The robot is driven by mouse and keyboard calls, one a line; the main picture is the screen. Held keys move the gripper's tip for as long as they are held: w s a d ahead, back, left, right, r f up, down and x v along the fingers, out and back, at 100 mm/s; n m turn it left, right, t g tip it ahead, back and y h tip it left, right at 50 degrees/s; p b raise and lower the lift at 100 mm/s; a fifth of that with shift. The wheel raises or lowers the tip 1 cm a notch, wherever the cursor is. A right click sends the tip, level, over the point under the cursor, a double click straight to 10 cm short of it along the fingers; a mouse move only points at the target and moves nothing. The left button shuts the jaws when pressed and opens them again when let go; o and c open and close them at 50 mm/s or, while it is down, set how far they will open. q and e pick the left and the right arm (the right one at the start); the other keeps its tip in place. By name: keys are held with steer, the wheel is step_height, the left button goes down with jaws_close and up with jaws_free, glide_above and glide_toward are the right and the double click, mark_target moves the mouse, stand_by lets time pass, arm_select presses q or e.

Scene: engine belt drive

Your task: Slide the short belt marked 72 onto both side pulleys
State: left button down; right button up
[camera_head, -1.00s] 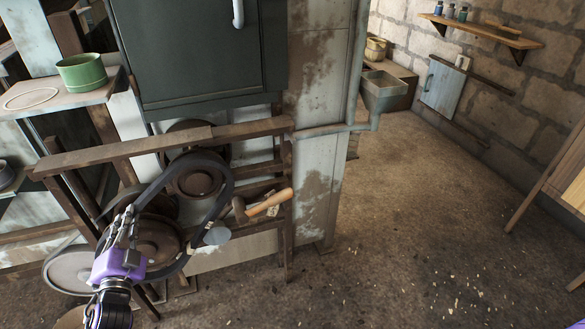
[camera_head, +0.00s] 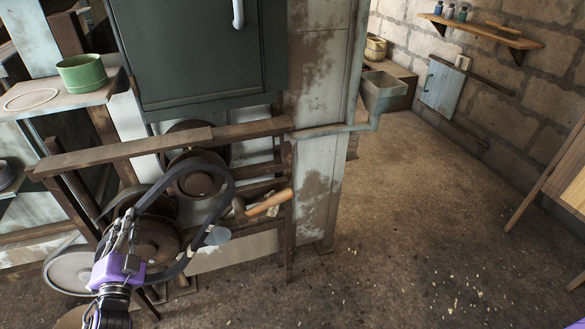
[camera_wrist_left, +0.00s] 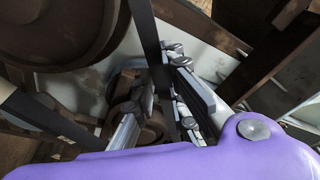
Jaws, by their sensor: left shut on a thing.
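The short belt (camera_head: 227,205) is a dark loop; I cannot read its mark. In the head view it arcs over the upper pulley (camera_head: 198,183) and runs down past the lower pulley (camera_head: 152,240). I cannot tell whether it is seated in either groove. My left gripper (camera_head: 123,232) is shut on the belt at the loop's left side, in front of the lower pulley. In the left wrist view the belt (camera_wrist_left: 147,30) passes down between the left gripper's fingers (camera_wrist_left: 165,105).
A wooden rail (camera_head: 160,146) crosses above the pulleys. A wooden-handled tool (camera_head: 270,202) lies to their right. A pale disc (camera_head: 70,270) stands at lower left. A green pot (camera_head: 82,73) and a light ring (camera_head: 31,99) are on a shelf.

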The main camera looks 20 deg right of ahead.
stand_by(0.4)
arm_select(q)
steer(key=shift+w, duration=0.15)
steer(key=shift+a+f+b+x, duration=0.15)
steer(key=shift+b+x, duration=0.4)
steer(key=shift+x, duration=0.4)
steer(key=shift+a+f+b+x, duration=0.15)
steer(key=shift+b+x, duration=0.35)
steer(key=shift+x, duration=0.4)
steer(key=shift+w+r, duration=0.1)
steer(key=shift+w, duration=0.05)
steer(key=shift+f, duration=0.35)
steer(key=c, duration=1.7)
jaws_free()
